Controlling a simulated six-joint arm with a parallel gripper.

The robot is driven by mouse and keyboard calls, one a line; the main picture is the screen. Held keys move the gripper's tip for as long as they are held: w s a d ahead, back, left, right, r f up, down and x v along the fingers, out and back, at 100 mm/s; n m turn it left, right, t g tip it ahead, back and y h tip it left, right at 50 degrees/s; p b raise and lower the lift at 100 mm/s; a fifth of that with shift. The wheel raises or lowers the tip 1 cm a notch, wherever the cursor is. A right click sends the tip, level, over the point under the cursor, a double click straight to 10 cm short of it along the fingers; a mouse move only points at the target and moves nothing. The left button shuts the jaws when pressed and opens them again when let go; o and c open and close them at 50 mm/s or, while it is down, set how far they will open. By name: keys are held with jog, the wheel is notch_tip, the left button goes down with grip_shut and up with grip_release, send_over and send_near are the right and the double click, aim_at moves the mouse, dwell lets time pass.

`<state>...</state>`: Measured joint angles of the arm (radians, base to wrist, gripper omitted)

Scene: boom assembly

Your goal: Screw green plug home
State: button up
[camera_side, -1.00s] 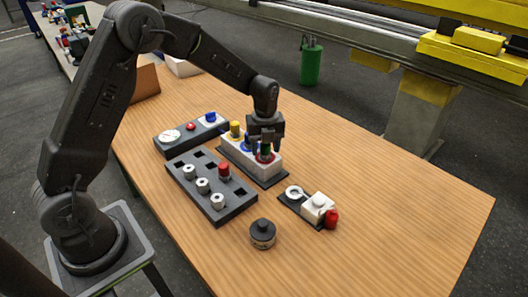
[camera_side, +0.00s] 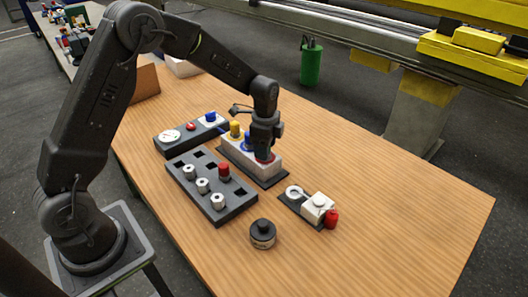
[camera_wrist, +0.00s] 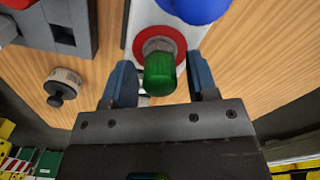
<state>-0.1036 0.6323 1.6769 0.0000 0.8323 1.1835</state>
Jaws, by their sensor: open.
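The green plug (camera_wrist: 160,75) stands in the red-ringed socket (camera_wrist: 158,43) of the white block (camera_side: 262,165). A grey collar shows between the plug and the red ring in the wrist view. My gripper (camera_wrist: 160,72) is open, with one blue-grey finger on each side of the plug and a visible gap to both. In the side view my gripper (camera_side: 264,148) is low over the near end of the block and hides the plug. How deep the plug sits cannot be told.
A blue plug (camera_wrist: 195,8) and a yellow plug (camera_side: 235,129) stand close by on the same block. A dark rack (camera_side: 235,205) with a red plug and grey pieces lies to the left. A black-capped cylinder (camera_side: 262,234) and a small white fixture (camera_side: 313,208) are in front. The table's right is clear.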

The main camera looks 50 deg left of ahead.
dwell(0.3)
jog(key=n, duration=1.2)
jog(key=c, duration=0.9)
jog(key=m, duration=0.7)
jog(key=shift+c, duration=0.2)
jog(key=m, duration=0.4)
jog(key=shift+f+m, duration=0.1)
jog(key=shift+m, duration=0.3)
